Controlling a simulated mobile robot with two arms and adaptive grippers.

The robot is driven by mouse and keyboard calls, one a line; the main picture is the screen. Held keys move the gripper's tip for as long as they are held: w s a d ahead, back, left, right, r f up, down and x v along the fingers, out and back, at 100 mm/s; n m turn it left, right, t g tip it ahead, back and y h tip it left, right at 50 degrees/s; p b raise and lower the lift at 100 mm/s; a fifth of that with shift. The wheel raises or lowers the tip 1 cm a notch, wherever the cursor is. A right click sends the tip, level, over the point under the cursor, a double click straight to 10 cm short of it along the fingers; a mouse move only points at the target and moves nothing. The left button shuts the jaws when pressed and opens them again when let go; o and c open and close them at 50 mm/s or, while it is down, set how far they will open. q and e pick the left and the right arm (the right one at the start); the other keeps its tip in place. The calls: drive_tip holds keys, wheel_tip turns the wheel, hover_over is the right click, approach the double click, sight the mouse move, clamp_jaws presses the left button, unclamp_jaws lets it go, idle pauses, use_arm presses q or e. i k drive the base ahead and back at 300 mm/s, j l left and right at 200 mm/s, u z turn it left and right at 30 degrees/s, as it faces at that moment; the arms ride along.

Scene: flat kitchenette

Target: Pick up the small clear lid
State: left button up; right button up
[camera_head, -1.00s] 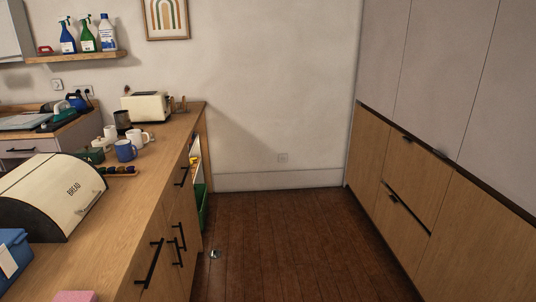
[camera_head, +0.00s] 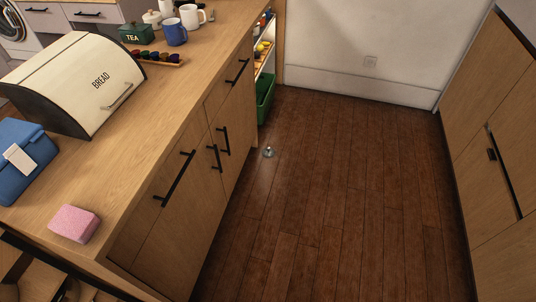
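A small clear, shiny object (camera_head: 268,152), which looks like the small lid, lies on the dark wooden floor a little way from the counter's cabinet front. It is small and far off, so its details are hard to make out. Nothing touches it. Neither of my grippers shows in the head view.
A wooden counter (camera_head: 168,103) runs along the left, with a bread box (camera_head: 85,80), a pink sponge (camera_head: 74,223) and a blue mug (camera_head: 174,33) on it. Black handles stick out from its front. A green bin (camera_head: 264,97) stands at its end. The floor (camera_head: 340,200) is clear.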

sight(267, 152)
drive_tip(key=u, duration=0.25)
drive_tip(key=i+l+u, duration=0.15)
drive_tip(key=u, duration=0.25)
drive_tip(key=i+l+u, duration=0.15)
drive_tip(key=l+u, duration=0.25)
drive_tip(key=i+l+u, duration=0.1)
drive_tip(key=u, duration=0.25)
drive_tip(key=l+u, duration=0.4)
